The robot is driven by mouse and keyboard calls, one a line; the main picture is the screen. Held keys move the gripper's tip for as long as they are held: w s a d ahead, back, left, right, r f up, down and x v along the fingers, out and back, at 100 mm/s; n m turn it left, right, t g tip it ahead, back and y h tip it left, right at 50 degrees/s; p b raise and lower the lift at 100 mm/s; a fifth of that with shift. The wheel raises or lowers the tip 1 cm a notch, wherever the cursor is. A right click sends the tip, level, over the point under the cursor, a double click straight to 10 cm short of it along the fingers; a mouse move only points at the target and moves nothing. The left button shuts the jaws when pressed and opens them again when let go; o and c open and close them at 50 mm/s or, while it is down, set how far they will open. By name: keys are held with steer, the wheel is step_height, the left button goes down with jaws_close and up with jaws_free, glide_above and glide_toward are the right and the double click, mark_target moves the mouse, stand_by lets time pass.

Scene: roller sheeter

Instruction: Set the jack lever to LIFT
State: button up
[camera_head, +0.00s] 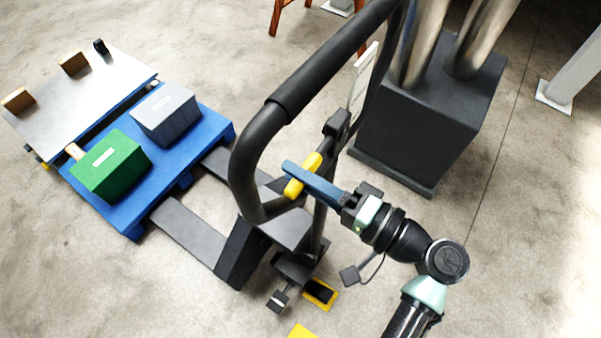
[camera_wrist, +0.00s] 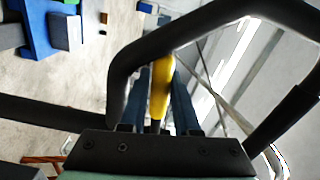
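The jack lever shows as a yellow grip (camera_head: 310,166) on the upright handle of a dark pallet jack, below the big black handle loop (camera_head: 247,135). The wrist view shows the yellow grip (camera_wrist: 160,85) between my two blue fingers, with a dark stem below it. My gripper (camera_head: 290,170) reaches in from the right, its blue fingers at the lever. In the wrist view my gripper (camera_wrist: 162,75) has one finger on each side of the grip. Whether both fingers press on it cannot be told. No LIFT marking is readable.
The black loop crosses close in front of my fingers in the wrist view (camera_wrist: 195,25). A blue pallet (camera_head: 205,125) with a green box (camera_head: 112,168) and a grey box (camera_head: 165,115) sits at left. A dark machine block (camera_head: 430,115) stands behind, at right.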

steer(key=o, duration=0.4)
steer(key=shift+f, duration=0.1)
